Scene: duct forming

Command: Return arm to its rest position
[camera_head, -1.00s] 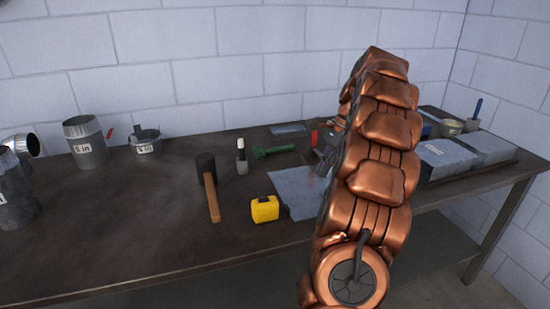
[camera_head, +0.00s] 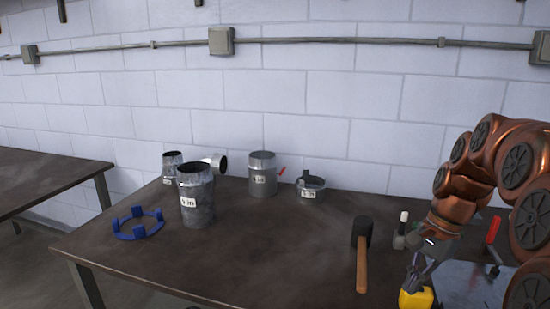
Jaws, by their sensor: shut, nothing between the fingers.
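My copper-coloured arm (camera_head: 465,190) bends in from the right edge over the right end of the workbench (camera_head: 300,240). My grey gripper (camera_head: 421,265) points down, shut and empty, just above or in front of the yellow tape measure (camera_head: 416,298). Their exact gap cannot be told. The gripper partly covers the tape measure. A grey metal sheet (camera_head: 465,285) lies beside it, partly hidden by my arm.
A mallet (camera_head: 362,260) and a white-capped bottle (camera_head: 402,226) are left of my arm. Several metal duct pieces (camera_head: 197,203) and a blue ring stand (camera_head: 138,224) occupy the left half. The front middle of the bench is clear. Another table (camera_head: 45,180) stands at left.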

